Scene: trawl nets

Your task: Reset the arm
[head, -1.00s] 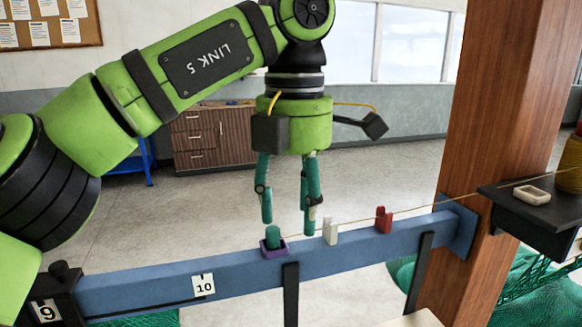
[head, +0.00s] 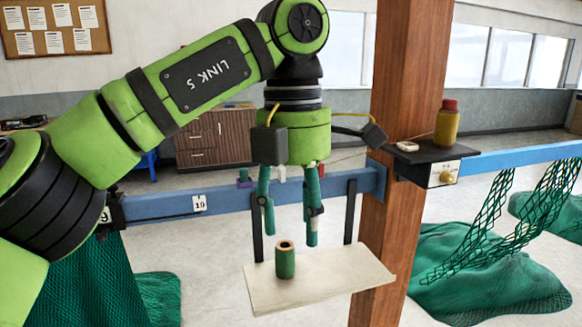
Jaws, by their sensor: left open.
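My left arm comes in from the left, and its gripper (head: 291,222) hangs pointing down with its two teal fingers apart and nothing between them. It is in front of the blue rail (head: 150,207) and appears above a pale board (head: 350,281). A green spool-like cylinder (head: 285,262) with a hole in its top stands upright on the board, below the fingertips and apart from them. My right gripper is not in the picture.
A wooden post (head: 392,120) stands right of the gripper. A dark shelf (head: 430,156) on it holds a yellow bottle with a red cap (head: 447,123). Green nets (head: 490,270) hang and lie at the right, with another (head: 85,285) at lower left.

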